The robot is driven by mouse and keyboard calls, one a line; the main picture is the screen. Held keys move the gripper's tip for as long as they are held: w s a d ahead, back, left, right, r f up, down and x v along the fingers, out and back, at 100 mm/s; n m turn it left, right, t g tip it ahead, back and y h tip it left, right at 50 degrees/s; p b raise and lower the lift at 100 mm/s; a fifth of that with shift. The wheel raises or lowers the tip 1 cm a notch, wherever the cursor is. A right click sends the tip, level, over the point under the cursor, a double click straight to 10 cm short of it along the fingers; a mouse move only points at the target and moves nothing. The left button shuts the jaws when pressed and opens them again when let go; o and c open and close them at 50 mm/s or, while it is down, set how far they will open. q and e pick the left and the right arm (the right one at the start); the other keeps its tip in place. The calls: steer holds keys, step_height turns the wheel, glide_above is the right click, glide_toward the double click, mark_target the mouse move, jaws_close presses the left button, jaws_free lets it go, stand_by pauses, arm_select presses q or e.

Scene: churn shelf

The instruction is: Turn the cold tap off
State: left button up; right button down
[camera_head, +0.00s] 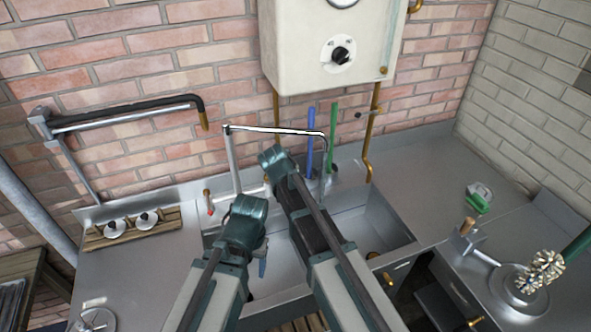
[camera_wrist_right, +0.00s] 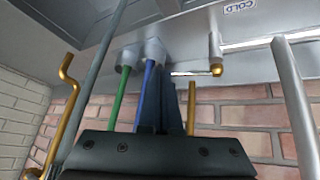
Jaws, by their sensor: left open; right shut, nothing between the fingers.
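The cold tap (camera_wrist_right: 216,70) shows in the right wrist view as a grey stub with a thin silver lever and brass end. A COLD label (camera_wrist_right: 239,6) sits near it. My right gripper (camera_wrist_right: 178,95) is shut and empty, its fingers just left of the lever in that view; I cannot tell whether they touch it. In the head view my right wrist and arm seem to hide the cold tap. My left gripper (camera_head: 262,267) hangs over the left part of the sink, mostly hidden behind its wrist; it is open. A red-tipped handle (camera_head: 210,204) stands at the sink's left back.
The sink (camera_head: 374,228) lies under my arms. A tall spout (camera_head: 278,130) rises behind them. A blue rod (camera_head: 310,143) and a green rod (camera_head: 333,128) stand right of it. A brass pipe (camera_head: 369,150) runs down the wall. The counter at right (camera_head: 425,195) has free room.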

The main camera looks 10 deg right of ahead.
steer(key=shift+m+t, duration=0.6)
steer(key=shift+t, duration=0.1)
steer(key=w, duration=0.1)
steer(key=w+r, duration=0.1)
steer(key=w, duration=0.3)
steer(key=shift+w+d+r, duration=0.2)
steer(key=shift+r, duration=0.05)
steer(key=shift+f, duration=0.15)
steer(key=b+x, duration=0.7)
steer(key=x, duration=0.1)
steer(key=shift+w+d+f, duration=0.1)
steer(key=shift+w+f, duration=0.1)
steer(key=shift+f, duration=0.1)
steer(key=shift+w+d+f+b, duration=0.25)
steer(key=shift+w+f+b, duration=0.1)
steer(key=shift+w, duration=0.05)
steer(key=shift+s, duration=0.15)
